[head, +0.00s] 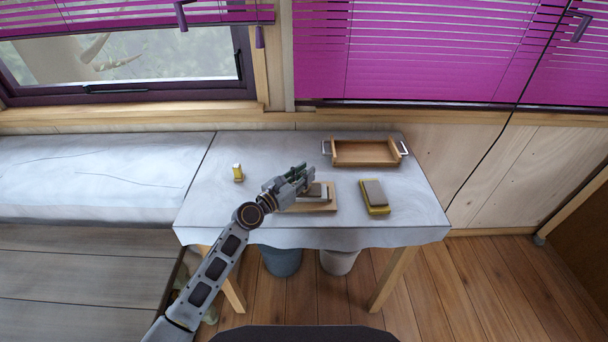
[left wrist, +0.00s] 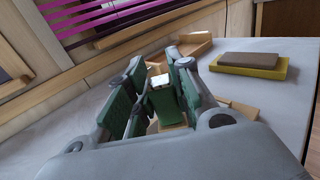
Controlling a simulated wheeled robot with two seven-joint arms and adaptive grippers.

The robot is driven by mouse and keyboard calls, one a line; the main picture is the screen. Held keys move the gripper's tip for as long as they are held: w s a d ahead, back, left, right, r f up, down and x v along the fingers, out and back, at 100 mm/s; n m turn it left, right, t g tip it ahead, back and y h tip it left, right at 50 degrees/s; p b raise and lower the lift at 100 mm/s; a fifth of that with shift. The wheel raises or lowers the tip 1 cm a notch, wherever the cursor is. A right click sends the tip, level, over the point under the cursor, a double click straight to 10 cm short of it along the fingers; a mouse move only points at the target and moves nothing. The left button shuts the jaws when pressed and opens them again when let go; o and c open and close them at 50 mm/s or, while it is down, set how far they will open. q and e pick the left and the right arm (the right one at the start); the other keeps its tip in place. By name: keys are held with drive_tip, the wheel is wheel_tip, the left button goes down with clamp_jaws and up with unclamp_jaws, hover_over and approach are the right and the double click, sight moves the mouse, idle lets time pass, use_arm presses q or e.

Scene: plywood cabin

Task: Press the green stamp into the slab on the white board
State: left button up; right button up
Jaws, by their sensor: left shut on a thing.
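My left gripper (head: 299,180) is over the table and shut on the green stamp (left wrist: 166,103), which shows between its green-padded fingers in the left wrist view with a pale block at its top. Below and beside the gripper in the head view, a grey-brown slab (head: 326,191) lies on a pale board (head: 318,208), partly hidden by the gripper. The stamp's lower face is hidden, so I cannot tell whether it touches the slab. My right gripper is not in view.
A second slab (head: 373,190) lies on a yellow board (head: 378,210) to the right. A wooden tray (head: 365,162) with metal handles stands at the back. A small yellow and white stamp-like block (head: 238,173) stands at the left. The table's (head: 405,225) front right is clear.

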use_arm(q)
drive_tip(key=shift+f, duration=0.3)
idle(0.7)
drive_tip(key=shift+r, duration=0.15)
drive_tip(key=shift+r+p, duration=3.5)
drive_tip(key=shift+p, duration=0.25)
